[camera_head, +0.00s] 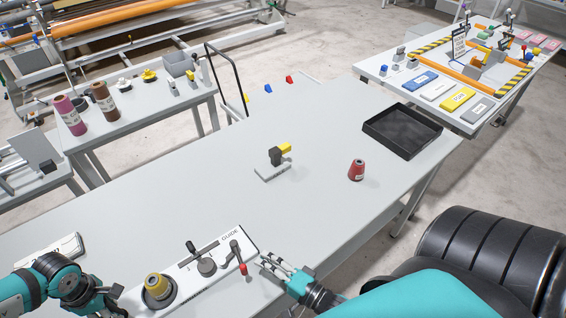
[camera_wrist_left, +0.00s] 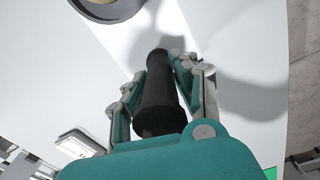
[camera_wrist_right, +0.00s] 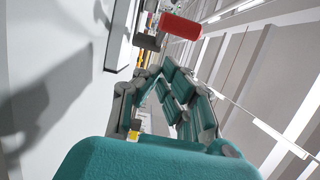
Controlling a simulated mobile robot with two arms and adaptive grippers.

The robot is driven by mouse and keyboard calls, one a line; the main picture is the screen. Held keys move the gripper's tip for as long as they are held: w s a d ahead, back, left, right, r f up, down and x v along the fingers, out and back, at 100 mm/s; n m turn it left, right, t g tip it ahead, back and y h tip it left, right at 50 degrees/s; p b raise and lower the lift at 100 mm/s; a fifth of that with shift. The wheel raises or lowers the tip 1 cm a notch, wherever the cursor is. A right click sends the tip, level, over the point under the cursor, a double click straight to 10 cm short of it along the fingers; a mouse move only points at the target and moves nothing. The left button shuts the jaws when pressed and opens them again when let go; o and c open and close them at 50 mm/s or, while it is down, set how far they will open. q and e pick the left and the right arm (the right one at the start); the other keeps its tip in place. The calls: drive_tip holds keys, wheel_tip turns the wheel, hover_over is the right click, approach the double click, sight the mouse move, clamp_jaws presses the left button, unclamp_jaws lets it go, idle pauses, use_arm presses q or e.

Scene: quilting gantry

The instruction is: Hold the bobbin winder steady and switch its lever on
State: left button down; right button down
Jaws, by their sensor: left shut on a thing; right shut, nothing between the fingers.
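The bobbin winder is a white base plate (camera_head: 205,263) marked GUIDE at the near edge of the table, carrying a yellow bobbin (camera_head: 157,286) and dark posts. Its lever has a red knob (camera_head: 243,269), also large in the right wrist view (camera_wrist_right: 181,27). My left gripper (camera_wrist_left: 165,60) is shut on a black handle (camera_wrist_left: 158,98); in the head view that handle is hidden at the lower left. My right gripper (camera_head: 266,260) is shut and empty just right of the red knob, apparently apart from it.
A white labelled item (camera_head: 50,250) lies left of the winder. The table's middle is mostly clear.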

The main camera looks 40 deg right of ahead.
use_arm(q)
drive_tip(key=shift+s+a+f, duration=0.1)
drive_tip(key=shift+f, duration=0.05)
use_arm(e)
drive_tip(key=shift+a, duration=0.8)
drive_tip(key=shift+a, duration=0.1)
